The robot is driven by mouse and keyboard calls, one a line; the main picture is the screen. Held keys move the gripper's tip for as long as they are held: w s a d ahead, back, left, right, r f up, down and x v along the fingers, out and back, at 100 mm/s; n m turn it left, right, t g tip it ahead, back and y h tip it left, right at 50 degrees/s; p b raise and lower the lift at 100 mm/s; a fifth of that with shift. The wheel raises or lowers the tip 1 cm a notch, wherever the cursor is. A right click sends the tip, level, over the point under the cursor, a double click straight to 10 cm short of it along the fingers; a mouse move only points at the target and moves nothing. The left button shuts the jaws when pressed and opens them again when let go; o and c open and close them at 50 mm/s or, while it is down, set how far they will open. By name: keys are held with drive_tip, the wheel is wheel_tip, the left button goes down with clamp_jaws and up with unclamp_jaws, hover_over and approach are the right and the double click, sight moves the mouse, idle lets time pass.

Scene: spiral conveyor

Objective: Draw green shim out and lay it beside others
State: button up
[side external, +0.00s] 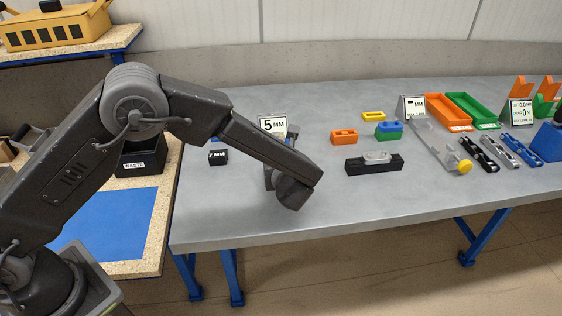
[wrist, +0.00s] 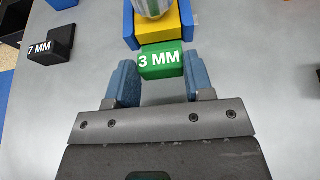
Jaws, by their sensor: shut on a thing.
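The green shim (wrist: 160,63), marked 3 MM, shows in the wrist view between the two blue fingers of my gripper (wrist: 158,68). My gripper is shut on it near the fingertips. The shim's far end meets a yellow block (wrist: 157,26) that sits between blue side walls (wrist: 187,20). A shiny round metal part (wrist: 152,6) stands on the yellow block. I cannot tell how far the shim reaches under the yellow block. A black block marked 7 MM (wrist: 47,47) lies to the left; it also shows in the side external view (side external: 218,157). There my wrist hides the green shim.
A 5 MM sign (side external: 273,125) stands behind my gripper. To the right are an orange block (side external: 343,138), a black fixture (side external: 374,166), a yellow block (side external: 373,116) and trays (side external: 470,110). Bare grey table (side external: 235,205) lies left and front. A waste bin (side external: 143,160) stands left.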

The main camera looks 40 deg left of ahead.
drive_tip(key=shift+s+d, duration=1.4)
drive_tip(key=shift+s+d, duration=0.1)
drive_tip(key=shift+s+d, duration=1.3)
drive_tip(key=shift+d, duration=0.05)
